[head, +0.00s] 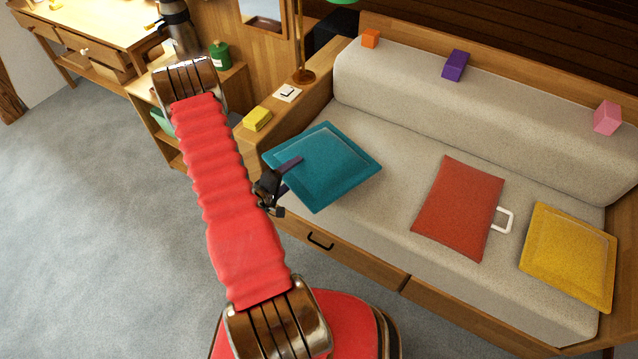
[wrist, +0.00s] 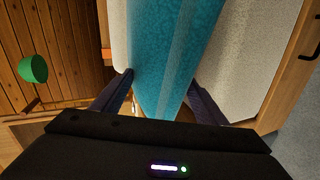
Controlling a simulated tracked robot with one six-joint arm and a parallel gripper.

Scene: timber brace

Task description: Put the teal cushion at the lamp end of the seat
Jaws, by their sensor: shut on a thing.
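The teal cushion (head: 335,165) is at the left end of the bench seat (head: 400,160), the end near the lamp (head: 304,76). My gripper (head: 292,175) is shut on the cushion's left side, one finger on each face. In the wrist view the cushion (wrist: 170,50) stretches away between the two fingers (wrist: 160,95). I cannot tell whether its underside touches the seat or hangs just above it. The lamp's green shade (wrist: 33,67) shows at the left of the wrist view.
A red cushion (head: 458,208) with a white handle and a yellow cushion (head: 570,255) lie further right on the seat. Orange (head: 370,38), purple (head: 455,65) and pink (head: 607,117) blocks sit along the backrest. A yellow block (head: 257,118) lies on the wooden ledge by the lamp.

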